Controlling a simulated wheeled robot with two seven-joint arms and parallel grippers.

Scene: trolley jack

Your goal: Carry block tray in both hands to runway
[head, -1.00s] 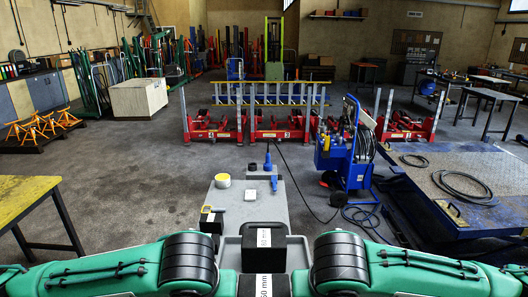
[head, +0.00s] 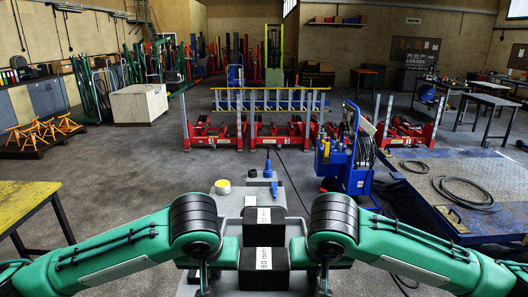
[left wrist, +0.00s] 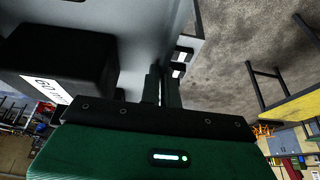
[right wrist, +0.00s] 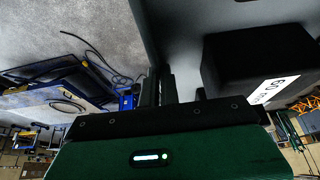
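The block tray (head: 229,232) is a grey shallow tray low in the middle of the head view, mostly hidden by my arms. Two black blocks labelled 60 mm, a rear one (head: 264,224) and a front one (head: 264,268), stand in it. My left gripper (left wrist: 162,85) has its fingers close together on the tray's wall at one side. My right gripper (right wrist: 159,85) does the same at the opposite side. In the head view both fingertips are hidden behind my wrists. A flat platform with blue edges (head: 470,222) lies at the right; I cannot tell whether it is the runway.
A grey work top beyond the tray bears a yellow-and-white roll (head: 222,187) and a blue tool (head: 268,168). A blue wheeled unit (head: 345,165) stands right of it. Red jacks (head: 280,133) stand behind. A yellow table (head: 25,203) is at the left.

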